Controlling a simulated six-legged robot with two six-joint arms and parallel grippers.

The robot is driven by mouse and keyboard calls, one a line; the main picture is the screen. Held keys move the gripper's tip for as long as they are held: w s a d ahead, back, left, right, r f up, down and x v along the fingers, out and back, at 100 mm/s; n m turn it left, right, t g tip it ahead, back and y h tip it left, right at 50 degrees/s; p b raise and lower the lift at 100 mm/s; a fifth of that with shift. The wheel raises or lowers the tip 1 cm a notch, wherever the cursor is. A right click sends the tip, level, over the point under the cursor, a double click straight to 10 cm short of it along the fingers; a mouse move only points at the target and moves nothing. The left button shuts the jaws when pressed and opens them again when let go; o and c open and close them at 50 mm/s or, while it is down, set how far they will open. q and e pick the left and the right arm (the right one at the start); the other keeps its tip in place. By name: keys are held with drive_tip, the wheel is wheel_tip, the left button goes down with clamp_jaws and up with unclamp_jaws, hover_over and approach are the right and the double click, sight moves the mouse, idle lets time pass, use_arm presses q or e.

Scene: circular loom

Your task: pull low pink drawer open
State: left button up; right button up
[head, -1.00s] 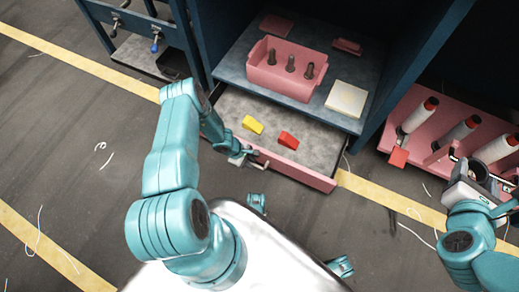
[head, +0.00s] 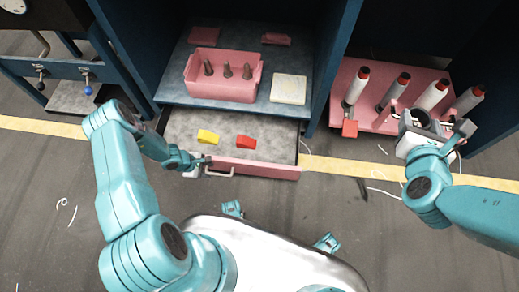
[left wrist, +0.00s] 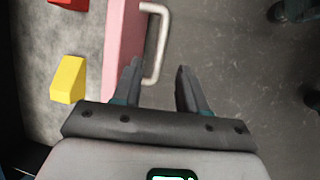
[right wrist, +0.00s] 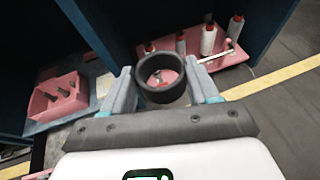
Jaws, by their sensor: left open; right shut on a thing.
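The low pink drawer (head: 265,170) stands pulled out below the blue cabinet's shelf, its grey inside showing. A yellow block (head: 207,136) and a red block (head: 246,142) lie in it. Its pale handle (head: 220,173) is on the front's left part and also shows in the left wrist view (left wrist: 160,40). My left gripper (head: 207,164) is open at the handle's left end; in its wrist view the handle's near end lies between the fingertips, with no grip visible. My right gripper (right wrist: 162,85) is shut on a dark ring (right wrist: 162,92), away from the drawer.
On the shelf above stand a pink bin (head: 222,88) with dark pegs and a pale square block (head: 289,88). A pink rack (head: 375,120) with several white spools is at the right. A bench with a blue-knobbed lever (head: 87,89) is at the left.

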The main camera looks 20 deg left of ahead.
use_arm(q)
drive_tip(key=p+v, duration=0.1)
drive_tip(key=v, duration=0.4)
drive_tip(key=shift+a+r, duration=0.1)
drive_tip(key=shift+r, duration=0.25)
use_arm(e)
drive_tip(key=shift+r, duration=0.95)
use_arm(q)
drive_tip(key=s+d+r+m+g, duration=0.1)
drive_tip(key=s+d+r+m, duration=0.1)
drive_tip(key=d+r+m, duration=0.5)
drive_tip(key=s+d+r+m+g, duration=0.1)
drive_tip(key=s+d+r+m, duration=0.3)
drive_tip(key=d, duration=0.6)
drive_tip(key=s+d+r+m+g, duration=0.1)
drive_tip(key=d+r+m, duration=0.4)
drive_tip(key=d+m, duration=0.3)
wheel_tip(320, 180, up, 24)
drive_tip(key=p, duration=2.5)
drive_tip(key=shift+w+a+r+n, duration=0.2)
drive_tip(key=shift+r+n, duration=0.05)
drive_tip(key=shift+n, duration=0.05)
use_arm(e)
wheel_tip(320, 180, up, 25)
